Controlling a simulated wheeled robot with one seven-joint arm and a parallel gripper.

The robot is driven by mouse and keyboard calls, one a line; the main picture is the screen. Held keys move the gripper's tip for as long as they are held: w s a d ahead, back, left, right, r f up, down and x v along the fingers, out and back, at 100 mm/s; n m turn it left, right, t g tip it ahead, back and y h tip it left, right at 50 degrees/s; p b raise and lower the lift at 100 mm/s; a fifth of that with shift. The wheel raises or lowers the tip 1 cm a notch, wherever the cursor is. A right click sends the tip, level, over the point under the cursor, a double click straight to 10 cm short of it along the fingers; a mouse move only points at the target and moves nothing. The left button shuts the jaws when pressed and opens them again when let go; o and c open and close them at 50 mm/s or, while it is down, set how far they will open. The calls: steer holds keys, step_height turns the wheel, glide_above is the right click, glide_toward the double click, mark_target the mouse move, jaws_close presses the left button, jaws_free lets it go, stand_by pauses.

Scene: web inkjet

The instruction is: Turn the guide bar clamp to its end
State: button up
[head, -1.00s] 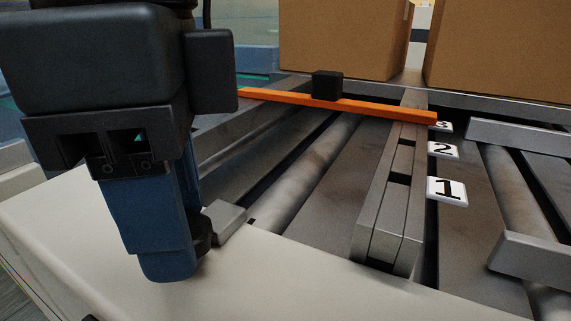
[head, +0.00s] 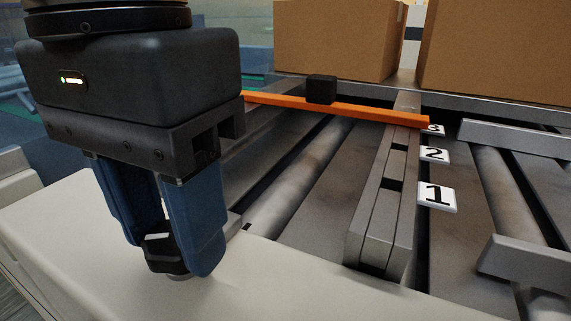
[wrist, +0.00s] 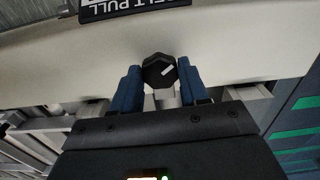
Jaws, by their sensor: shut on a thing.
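The guide bar clamp, a dark faceted knob (head: 160,251), sits on the pale frame edge at the lower left of the head view. It also shows in the wrist view (wrist: 159,70), with a short white mark on its top pointing to the upper right. My gripper (head: 172,262) points down with its blue fingers on both sides of the knob, shut on it. In the wrist view my gripper (wrist: 159,75) has one finger on each side of the knob. In the head view, the fingers partly hide the knob.
An orange bar (head: 375,112) with a black block (head: 321,89) crosses the rollers. A grey rail (head: 374,215) stands beside plates numbered 1 (head: 437,196), 2 and 3. Cardboard boxes (head: 338,38) stand behind. A partly cut-off label (wrist: 133,5) lies near the knob.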

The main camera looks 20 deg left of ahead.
steer(key=n, duration=0.5)
steer(key=shift+n, duration=0.3)
steer(key=n, duration=0.4)
steer(key=shift+n+p, duration=0.35)
steer(key=shift+n, duration=0.35)
steer(key=o, duration=1.1)
steer(key=shift+c, duration=0.2)
step_height(320, 180, up, 8)
steer(key=shift+f+p, duration=0.1)
steer(key=shift+p, duration=0.85)
